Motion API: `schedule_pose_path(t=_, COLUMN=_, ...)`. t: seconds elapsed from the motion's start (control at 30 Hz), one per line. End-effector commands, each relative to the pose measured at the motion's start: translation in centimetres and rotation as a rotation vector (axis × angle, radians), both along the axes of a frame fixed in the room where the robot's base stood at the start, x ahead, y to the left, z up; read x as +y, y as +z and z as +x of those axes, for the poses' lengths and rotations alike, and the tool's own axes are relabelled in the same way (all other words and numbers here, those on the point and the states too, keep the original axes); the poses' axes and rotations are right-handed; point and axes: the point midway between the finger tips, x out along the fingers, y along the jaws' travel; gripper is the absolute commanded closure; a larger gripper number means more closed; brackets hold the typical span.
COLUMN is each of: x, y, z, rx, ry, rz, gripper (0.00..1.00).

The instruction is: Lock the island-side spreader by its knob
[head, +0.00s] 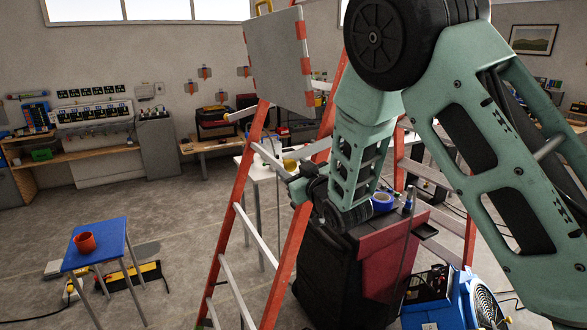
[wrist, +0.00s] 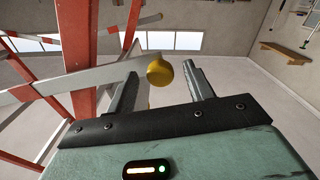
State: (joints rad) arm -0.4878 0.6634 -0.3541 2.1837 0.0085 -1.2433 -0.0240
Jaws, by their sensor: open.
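A red-railed stepladder (head: 284,262) with grey steps stands in the middle of the head view. In the wrist view a grey spreader bar (wrist: 85,80) runs from the red rails on the left toward the round yellow knob (wrist: 159,73). The knob also shows small in the head view (head: 290,164), beside my gripper. My gripper (wrist: 163,76) is open, with one finger on each side of the knob in the picture. I see no clear contact, and the depth between knob and fingers is hard to judge.
A grey board (head: 277,62) with red-and-white edges sits at the ladder's top. A black-and-red cabinet (head: 345,265) stands below my arm. A blue stool (head: 97,262) with a red cup (head: 85,243) is at left. A blue blower (head: 455,300) is at lower right. Open floor lies left of the ladder.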

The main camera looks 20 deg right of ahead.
Motion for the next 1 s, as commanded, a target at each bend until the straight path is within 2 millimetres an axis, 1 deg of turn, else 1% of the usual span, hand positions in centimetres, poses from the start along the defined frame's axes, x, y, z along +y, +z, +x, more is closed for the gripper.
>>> schedule_pose_path(t=0.03, x=0.0, y=0.0, z=0.0, rx=0.0, ry=0.0, rz=0.0, gripper=0.47)
schedule_pose_path(t=0.07, x=0.0, y=0.0, z=0.0, rx=0.0, ry=0.0, rz=0.0, gripper=0.5)
schedule_pose_path(t=0.1, x=0.0, y=0.0, z=0.0, rx=0.0, ry=0.0, rz=0.0, gripper=0.61)
schedule_pose_path(t=0.17, x=0.0, y=0.0, z=0.0, rx=0.0, ry=0.0, rz=0.0, gripper=0.78)
schedule_pose_path(t=0.2, x=0.0, y=0.0, z=0.0, rx=0.0, ry=0.0, rz=0.0, gripper=0.89)
schedule_pose_path(t=0.23, x=0.0, y=0.0, z=0.0, rx=0.0, ry=0.0, rz=0.0, gripper=0.97)
schedule_pose_path(t=0.27, x=0.0, y=0.0, z=0.0, rx=0.0, ry=0.0, rz=0.0, gripper=1.0)
schedule_pose_path(t=0.43, x=0.0, y=0.4, z=0.0, rx=0.001, ry=0.0, rz=0.026, gripper=1.0)
schedule_pose_path(t=0.7, x=0.3, y=3.2, z=0.0, rx=0.033, ry=-0.001, rz=0.194, gripper=1.0)
schedule_pose_path(t=0.8, x=0.3, y=3.9, z=0.0, rx=0.042, ry=-0.001, rz=0.233, gripper=1.0)
schedule_pose_path(t=1.0, x=0.4, y=4.4, z=-0.1, rx=0.044, ry=0.0, rz=0.25, gripper=1.0)
